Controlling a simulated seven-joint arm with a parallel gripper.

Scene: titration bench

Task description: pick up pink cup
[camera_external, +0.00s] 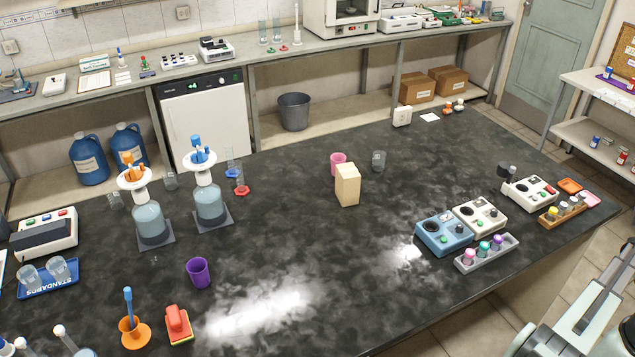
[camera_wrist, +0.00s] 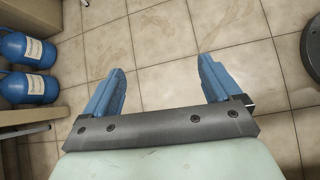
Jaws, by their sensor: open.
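The pink cup (camera_external: 338,160) stands on the dark bench top near its middle in the external view. A light wooden block (camera_external: 347,185) stands just in front of it and hides part of its lower right side. My gripper shows in the wrist view (camera_wrist: 165,88) with its two blue fingers wide apart and nothing between them. Below it there is only tiled floor. The cup is not in the wrist view. In the external view only part of my arm shows at the lower right, far from the cup.
A clear glass beaker (camera_external: 379,161) stands just right of the cup. Two blue-grey bottle dispensers (camera_external: 150,222) stand to the left. A purple cup (camera_external: 199,272) is front left. Blue and white instruments (camera_external: 444,236) stand at the right. The bench between the block and the front edge is clear.

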